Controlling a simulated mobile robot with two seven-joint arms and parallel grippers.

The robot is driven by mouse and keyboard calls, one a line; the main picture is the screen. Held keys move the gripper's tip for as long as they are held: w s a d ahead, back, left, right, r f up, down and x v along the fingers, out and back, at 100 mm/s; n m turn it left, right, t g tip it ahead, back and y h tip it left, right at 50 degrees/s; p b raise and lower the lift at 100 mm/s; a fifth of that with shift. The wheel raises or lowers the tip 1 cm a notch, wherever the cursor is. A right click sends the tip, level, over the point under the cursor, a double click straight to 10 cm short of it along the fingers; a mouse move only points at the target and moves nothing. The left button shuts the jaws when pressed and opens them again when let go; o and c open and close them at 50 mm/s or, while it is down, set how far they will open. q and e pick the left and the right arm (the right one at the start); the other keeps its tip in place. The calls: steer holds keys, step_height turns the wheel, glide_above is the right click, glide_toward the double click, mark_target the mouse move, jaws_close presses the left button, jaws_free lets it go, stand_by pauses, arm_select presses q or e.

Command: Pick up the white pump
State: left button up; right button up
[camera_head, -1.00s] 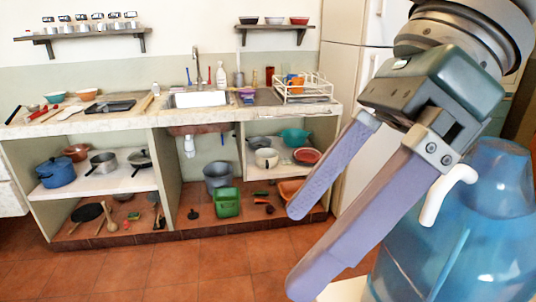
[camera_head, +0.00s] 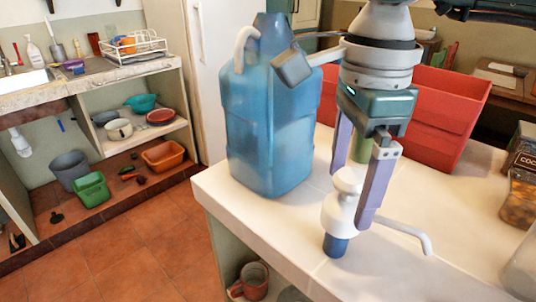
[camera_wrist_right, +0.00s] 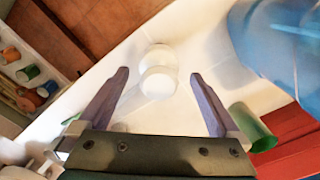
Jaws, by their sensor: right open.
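The white pump (camera_head: 342,205) stands on the pale counter, with a rounded white body, a long thin spout pointing right and a blue lower end. My right gripper (camera_head: 350,197) is open and points down over it. One finger overlaps the pump in the head view; I cannot tell if it touches. In the right wrist view the pump (camera_wrist_right: 158,72) shows as round white shapes between the tips of the open right gripper (camera_wrist_right: 159,76). My left gripper is not in view.
A big blue jug (camera_head: 268,130) stands close on the left. A red bin (camera_head: 440,115) is behind, with a green object (camera_head: 361,148) in front of it. Clear jars (camera_head: 520,195) stand at the right. The pale counter (camera_head: 290,235) is bare around its front edge.

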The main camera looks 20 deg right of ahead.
steer(key=shift+f, duration=1.4)
steer(key=c, duration=1)
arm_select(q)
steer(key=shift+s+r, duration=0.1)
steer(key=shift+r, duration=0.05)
arm_select(e)
steer(key=c, duration=0.5)
steer(key=shift+r, duration=0.15)
steer(key=shift+c, duration=0.2)
